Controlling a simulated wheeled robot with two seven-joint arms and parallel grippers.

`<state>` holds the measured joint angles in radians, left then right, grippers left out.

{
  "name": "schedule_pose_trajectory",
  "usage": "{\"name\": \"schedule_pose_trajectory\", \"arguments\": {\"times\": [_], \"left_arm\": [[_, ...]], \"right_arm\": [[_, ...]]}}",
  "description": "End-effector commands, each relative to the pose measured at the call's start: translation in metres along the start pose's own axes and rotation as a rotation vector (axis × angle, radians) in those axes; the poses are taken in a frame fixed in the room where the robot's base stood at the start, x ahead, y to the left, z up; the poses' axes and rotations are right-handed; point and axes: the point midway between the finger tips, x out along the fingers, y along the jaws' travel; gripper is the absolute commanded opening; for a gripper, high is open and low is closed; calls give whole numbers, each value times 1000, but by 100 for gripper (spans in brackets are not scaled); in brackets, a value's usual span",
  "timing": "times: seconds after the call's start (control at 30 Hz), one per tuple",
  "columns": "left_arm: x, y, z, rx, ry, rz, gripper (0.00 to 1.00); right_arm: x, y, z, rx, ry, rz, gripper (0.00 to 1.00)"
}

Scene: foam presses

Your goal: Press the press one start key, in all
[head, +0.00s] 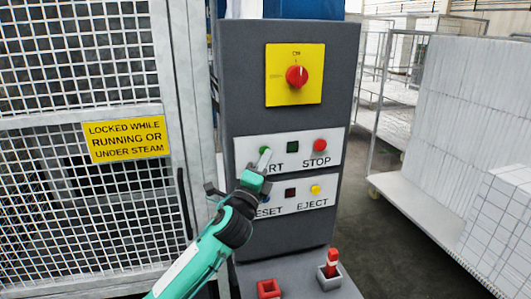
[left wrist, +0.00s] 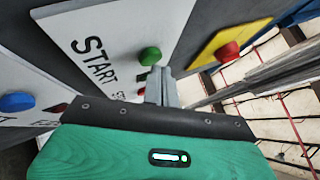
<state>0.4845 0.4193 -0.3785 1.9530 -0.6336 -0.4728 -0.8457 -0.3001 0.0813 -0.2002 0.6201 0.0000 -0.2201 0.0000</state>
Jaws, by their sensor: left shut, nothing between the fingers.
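The start key is a green round button (left wrist: 150,56) beside the word START in the left wrist view. My right gripper is not in view.
A dark square lamp (head: 292,147) and red STOP button (head: 320,145) share the plate. Below are the RESET and EJECT plate (head: 318,203) and yellow button (head: 315,190). A red rotary switch (head: 296,76) sits above. A mesh guard (head: 70,220) stands left, a rack trolley (head: 440,205) right.

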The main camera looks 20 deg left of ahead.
Motion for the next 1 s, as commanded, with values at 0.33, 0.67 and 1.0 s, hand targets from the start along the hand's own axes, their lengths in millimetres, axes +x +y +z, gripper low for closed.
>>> {"name": "schedule_pose_trajectory", "arguments": {"times": [0.33, 0.67, 1.0], "left_arm": [[3, 2, 2, 0, 0, -1, 0], [6, 4, 4, 0, 0, 0, 0], [5, 3, 4, 0, -1, 0, 0]], "right_arm": [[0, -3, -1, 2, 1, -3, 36], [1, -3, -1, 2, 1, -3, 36], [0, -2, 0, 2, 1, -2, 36]]}}
